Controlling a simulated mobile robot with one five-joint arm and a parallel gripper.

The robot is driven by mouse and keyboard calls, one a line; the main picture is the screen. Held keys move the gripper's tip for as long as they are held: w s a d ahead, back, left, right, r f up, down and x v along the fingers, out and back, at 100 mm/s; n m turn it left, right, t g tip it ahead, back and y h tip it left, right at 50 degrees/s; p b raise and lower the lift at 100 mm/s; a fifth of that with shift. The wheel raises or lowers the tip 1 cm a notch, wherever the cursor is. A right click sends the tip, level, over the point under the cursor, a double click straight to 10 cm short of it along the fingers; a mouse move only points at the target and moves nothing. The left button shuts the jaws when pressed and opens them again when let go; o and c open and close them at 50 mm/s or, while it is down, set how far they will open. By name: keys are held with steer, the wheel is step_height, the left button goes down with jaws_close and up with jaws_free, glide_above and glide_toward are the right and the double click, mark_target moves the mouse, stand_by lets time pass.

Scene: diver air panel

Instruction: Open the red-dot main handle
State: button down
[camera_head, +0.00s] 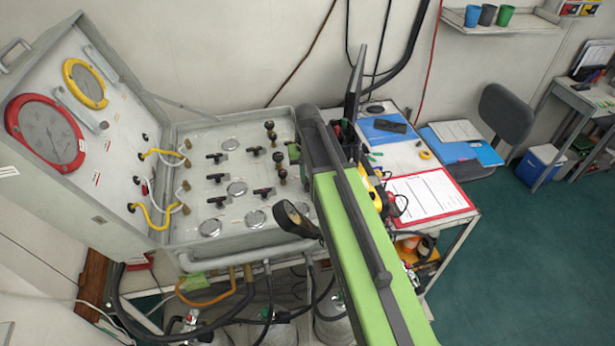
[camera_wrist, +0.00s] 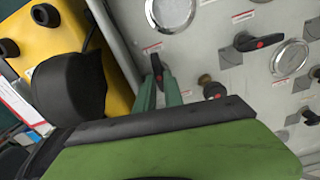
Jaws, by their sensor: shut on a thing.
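A black handle with a red dot (camera_wrist: 157,68) shows in the wrist view on the white panel, near its left edge. My gripper (camera_wrist: 160,88) has its green fingers closed around the lower end of this handle. In the head view my gripper (camera_head: 293,152) is at the right side of the panel (camera_head: 196,143), and my arm hides the handle it holds.
Round gauge plates (camera_wrist: 289,57) and several black handles (camera_head: 217,157) crowd the panel. The open lid (camera_head: 110,130) with red and yellow gauges stands at the left. A yellow thing with black parts (camera_wrist: 60,45) lies beside the panel. A clipboard (camera_head: 430,195) is on the table at right.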

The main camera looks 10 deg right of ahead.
mark_target(307, 181)
steer(key=shift+n, duration=0.4)
steer(key=c, duration=1.5)
jaws_free()
steer(key=shift+o, duration=0.2)
step_height(307, 181, up, 18)
steer(key=p, duration=1.7)
steer(key=shift+f, duration=0.25)
steer(key=shift+f, duration=0.1)
